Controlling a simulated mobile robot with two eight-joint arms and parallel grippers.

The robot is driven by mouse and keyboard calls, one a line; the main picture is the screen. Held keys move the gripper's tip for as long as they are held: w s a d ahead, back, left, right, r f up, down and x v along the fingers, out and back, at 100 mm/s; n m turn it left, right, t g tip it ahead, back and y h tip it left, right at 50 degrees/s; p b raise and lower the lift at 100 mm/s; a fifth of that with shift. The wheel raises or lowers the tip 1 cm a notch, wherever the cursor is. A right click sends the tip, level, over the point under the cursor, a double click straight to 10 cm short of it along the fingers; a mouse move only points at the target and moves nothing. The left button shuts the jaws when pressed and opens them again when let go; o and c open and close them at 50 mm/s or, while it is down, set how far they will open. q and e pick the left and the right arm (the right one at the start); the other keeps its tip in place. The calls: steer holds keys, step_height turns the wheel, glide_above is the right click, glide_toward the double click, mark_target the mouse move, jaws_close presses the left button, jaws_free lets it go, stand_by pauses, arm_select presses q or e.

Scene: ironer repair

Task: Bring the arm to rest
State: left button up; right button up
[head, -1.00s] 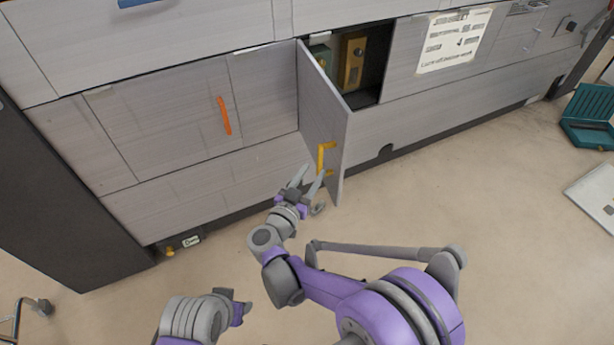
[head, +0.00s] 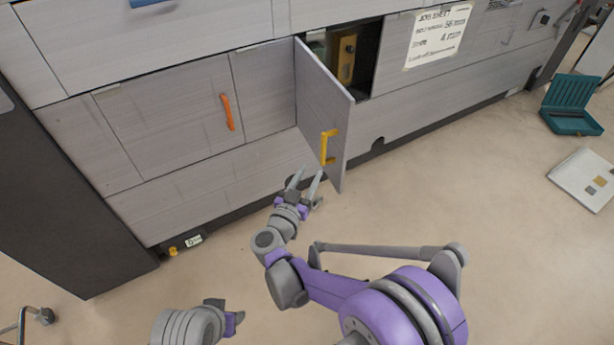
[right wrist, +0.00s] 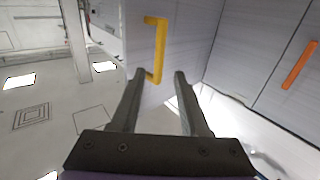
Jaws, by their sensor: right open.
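My right gripper (head: 306,184) is open and empty, just left of and below the yellow handle (head: 327,147) of the open cabinet door (head: 318,110). In the right wrist view its two fingers (right wrist: 158,88) stand apart, with the yellow handle (right wrist: 156,48) beyond them and nothing between them. I cannot tell how far the fingers are from the handle. A grey and purple part of my left arm (head: 200,325) shows at the lower left; whether its jaws are open is unclear.
The open door stands out from the grey machine. Behind it, an opening holds a yellow-brown box (head: 346,58). An orange handle (head: 227,111) is on a closed panel. A teal case (head: 570,105) and a white panel (head: 585,180) lie on the floor at right. Floor between is clear.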

stand_by(0.4)
steer(key=s+d+r+n+y, duration=0.3)
steer(key=r+n+y, duration=0.3)
steer(key=r+y, duration=0.3)
steer(key=s+d+f+m+g+h, duration=0.1)
steer(key=s+d+f+g, duration=0.4)
steer(key=s, duration=0.5)
steer(key=s+d+f+g+h, duration=0.1)
steer(key=s+d+f+g, duration=0.2)
steer(key=s+d+f, duration=0.5)
steer(key=s+d+f+m+g+h, duration=0.15)
steer(key=s+d+g, duration=0.25)
steer(key=s, duration=0.8)
arm_select(q)
step_height(320, 180, up, 25)
steer(key=w+t+p, duration=0.1)
steer(key=p, duration=2)
steer(key=shift+w+p, duration=0.2)
steer(key=shift+p, duration=0.15)
arm_select(e)
step_height(320, 180, up, 24)
steer(key=shift+w+r+y, duration=0.2)
steer(key=shift+w+y, duration=0.1)
steer(key=shift+y, duration=0.05)
